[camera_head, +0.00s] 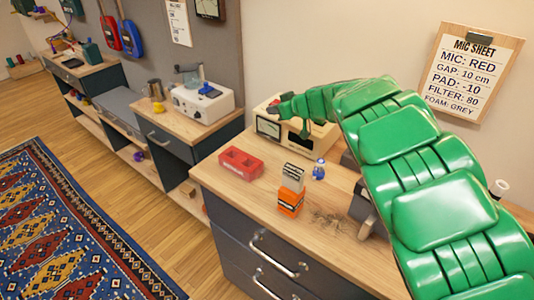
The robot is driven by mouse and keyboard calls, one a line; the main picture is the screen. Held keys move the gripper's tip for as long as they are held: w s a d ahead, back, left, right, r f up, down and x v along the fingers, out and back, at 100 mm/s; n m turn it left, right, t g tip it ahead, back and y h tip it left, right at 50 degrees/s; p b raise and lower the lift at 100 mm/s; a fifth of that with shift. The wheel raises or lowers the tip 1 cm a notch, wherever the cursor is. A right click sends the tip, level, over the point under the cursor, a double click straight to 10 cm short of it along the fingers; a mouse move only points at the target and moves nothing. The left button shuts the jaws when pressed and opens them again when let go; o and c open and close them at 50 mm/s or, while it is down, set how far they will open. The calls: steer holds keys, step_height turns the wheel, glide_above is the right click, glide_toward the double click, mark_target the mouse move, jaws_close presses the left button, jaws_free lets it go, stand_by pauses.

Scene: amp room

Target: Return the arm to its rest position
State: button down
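My green segmented arm (420,170) rises from the lower right corner and bends left over the near cabinet top. My gripper (278,107) is at its far left end, small and seen in front of a cream device with a dial (268,127). Its fingers are too small to tell whether they are open or shut, and I cannot make out anything held. The arm hides part of the cabinet top and of the things behind it.
A clipboard (466,77) hangs on the wall. Floor (150,215) lies open at left, beside a patterned rug (65,230).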

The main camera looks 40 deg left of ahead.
steer(key=s+a+f+n+g, duration=0.1)
steer(key=s+a+f, duration=0.1)
steer(key=s+a, duration=0.1)
steer(key=shift+s+a, duration=0.4)
steer(key=shift+s, duration=0.45)
